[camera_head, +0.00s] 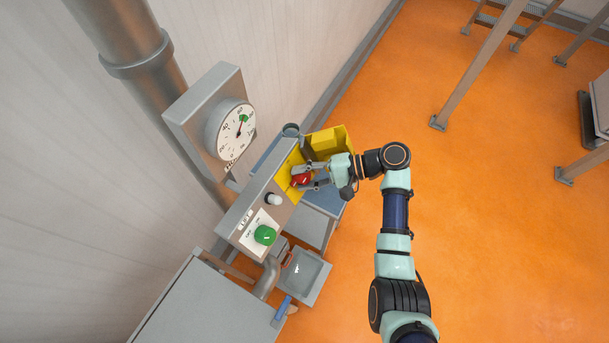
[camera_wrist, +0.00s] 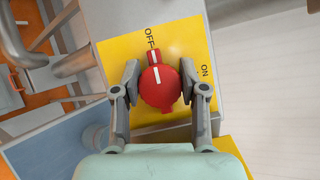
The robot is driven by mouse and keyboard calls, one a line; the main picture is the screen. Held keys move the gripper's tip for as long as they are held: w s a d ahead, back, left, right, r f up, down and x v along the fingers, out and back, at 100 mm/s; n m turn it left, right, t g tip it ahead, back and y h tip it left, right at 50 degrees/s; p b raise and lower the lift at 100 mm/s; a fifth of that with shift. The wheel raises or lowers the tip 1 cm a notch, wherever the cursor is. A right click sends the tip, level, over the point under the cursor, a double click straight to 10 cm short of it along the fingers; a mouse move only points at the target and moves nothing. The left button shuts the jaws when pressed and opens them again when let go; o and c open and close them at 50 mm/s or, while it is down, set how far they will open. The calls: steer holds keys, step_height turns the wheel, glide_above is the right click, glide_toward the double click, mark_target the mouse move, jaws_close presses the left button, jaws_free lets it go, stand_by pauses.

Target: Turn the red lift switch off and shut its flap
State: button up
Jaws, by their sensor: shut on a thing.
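The red lift switch (camera_wrist: 160,90) is a round knob with a white mark, on a yellow plate (camera_wrist: 180,40) printed OFF and ON. Its mark points up and slightly left, toward the OFF label (camera_wrist: 148,38); the ON label (camera_wrist: 205,71) is to the right. My gripper (camera_wrist: 160,84) has one finger on each side of the knob and is shut on it. In the head view the red switch (camera_head: 301,180) shows between the fingers, partly covered by them. A yellow flap-like part (camera_head: 326,142) stands open beyond the plate, partly hidden by my gripper.
On the same grey panel are a white knob (camera_head: 274,199) and a green knob (camera_head: 265,235). A dial gauge (camera_head: 232,131) stands close by at the upper left. A grey tray (camera_head: 303,277) is below. The orange floor (camera_head: 480,230) at the right is open.

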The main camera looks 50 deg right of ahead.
stand_by(0.3)
steer(key=o, duration=1.1)
steer(key=shift+o, duration=0.2)
